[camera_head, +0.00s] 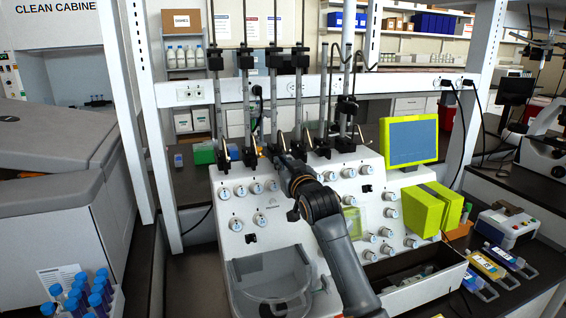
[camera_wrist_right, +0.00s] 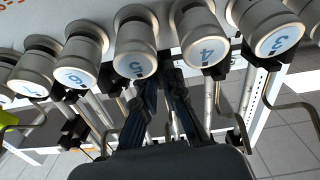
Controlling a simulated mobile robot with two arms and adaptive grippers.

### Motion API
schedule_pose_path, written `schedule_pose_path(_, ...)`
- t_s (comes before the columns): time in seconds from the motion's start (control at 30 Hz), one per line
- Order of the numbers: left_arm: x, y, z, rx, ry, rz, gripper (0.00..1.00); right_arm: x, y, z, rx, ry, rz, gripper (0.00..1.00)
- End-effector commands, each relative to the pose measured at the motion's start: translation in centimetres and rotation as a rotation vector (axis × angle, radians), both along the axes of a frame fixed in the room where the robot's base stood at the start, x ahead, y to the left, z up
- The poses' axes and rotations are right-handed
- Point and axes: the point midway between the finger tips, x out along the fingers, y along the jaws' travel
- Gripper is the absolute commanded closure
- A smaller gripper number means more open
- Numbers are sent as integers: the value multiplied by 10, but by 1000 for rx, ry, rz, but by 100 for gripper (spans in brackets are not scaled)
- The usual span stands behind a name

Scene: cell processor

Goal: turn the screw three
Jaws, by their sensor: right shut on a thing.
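My right gripper (camera_head: 280,154) reaches up over the white machine (camera_head: 223,222) to the base of the third vertical rod (camera_head: 272,95) from the left in the head view. It is shut on a small dark part there, apparently the black screw at that rod's foot, mostly hidden by the fingers. In the right wrist view the dark fingers (camera_wrist_right: 174,105) point away from the camera, below numbered knobs and among the rod feet. Knob 5 (camera_wrist_right: 135,62) and knob 4 (camera_wrist_right: 207,52) are closest to them. The left gripper is not in view.
More rods with black clamps (camera_head: 346,108) stand close on both sides. White knobs (camera_head: 392,195) cover the machine's sloped front. A clear cover (camera_head: 268,278) is at its lower left. A yellow-framed screen (camera_head: 410,140) and a yellow block (camera_head: 423,212) are at the right.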

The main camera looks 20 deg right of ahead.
Motion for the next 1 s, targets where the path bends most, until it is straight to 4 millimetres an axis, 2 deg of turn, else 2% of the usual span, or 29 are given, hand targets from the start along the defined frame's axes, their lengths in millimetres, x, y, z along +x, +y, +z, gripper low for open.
schedule_pose_path(0.6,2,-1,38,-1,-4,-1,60,0,1,2,-547,-18,0,100)
schedule_pose_path(1.0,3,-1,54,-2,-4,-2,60,0,1,0,-843,-28,0,100)
